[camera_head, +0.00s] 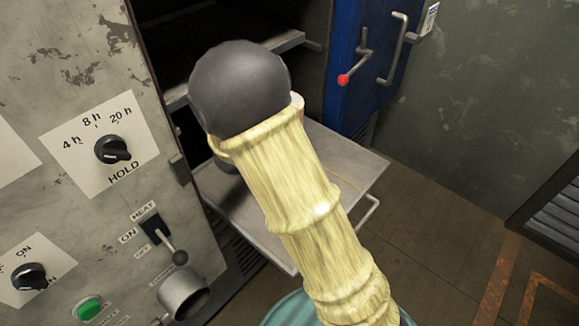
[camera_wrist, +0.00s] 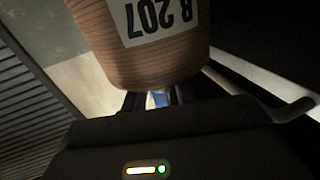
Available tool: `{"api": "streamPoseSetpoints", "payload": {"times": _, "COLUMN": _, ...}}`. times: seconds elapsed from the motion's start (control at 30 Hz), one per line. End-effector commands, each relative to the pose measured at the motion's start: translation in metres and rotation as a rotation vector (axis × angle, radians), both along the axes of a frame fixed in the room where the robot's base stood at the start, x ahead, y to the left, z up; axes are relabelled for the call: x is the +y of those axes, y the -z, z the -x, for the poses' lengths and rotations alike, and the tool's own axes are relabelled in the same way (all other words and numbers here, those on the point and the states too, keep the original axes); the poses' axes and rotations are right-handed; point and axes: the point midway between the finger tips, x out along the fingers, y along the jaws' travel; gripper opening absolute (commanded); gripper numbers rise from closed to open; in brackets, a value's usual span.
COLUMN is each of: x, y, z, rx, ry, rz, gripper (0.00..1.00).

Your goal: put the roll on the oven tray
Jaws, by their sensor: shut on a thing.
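The roll (camera_wrist: 150,50) fills the upper middle of the wrist view. It is brown and ridged, with a white label reading R 207 upside down. My gripper (camera_wrist: 157,99) is shut on it at its near end. In the head view my yellow-sleeved arm and dark round wrist hide the gripper and nearly all of the roll; only a small pale edge shows beside the wrist. The oven tray (camera_head: 345,158) is a flat grey plate sticking out of the dark oven opening, below and behind my wrist. Whether the roll touches it cannot be told.
A grey control panel (camera_head: 95,195) with knobs and a heat lever stands left of the opening. A blue oven door (camera_head: 365,60) with a red-knobbed handle stands open at the back right. A rack (camera_head: 270,45) shows inside the oven. The brown floor (camera_head: 440,235) at right is clear.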

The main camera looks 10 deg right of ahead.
Motion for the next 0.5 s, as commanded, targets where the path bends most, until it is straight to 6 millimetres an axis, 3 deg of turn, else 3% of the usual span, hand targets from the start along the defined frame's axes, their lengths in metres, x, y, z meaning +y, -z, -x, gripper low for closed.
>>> {"api": "streamPoseSetpoints", "payload": {"times": 0.17, "x": 0.0, "y": 0.008, "z": -0.001, "rx": -0.006, "ry": 0.001, "rz": 0.004, "gripper": 0.0}}
{"api": "streamPoseSetpoints", "payload": {"times": 0.5, "x": 0.0, "y": 0.056, "z": -0.001, "rx": -0.006, "ry": 0.001, "rz": 0.003, "gripper": 0.0}}
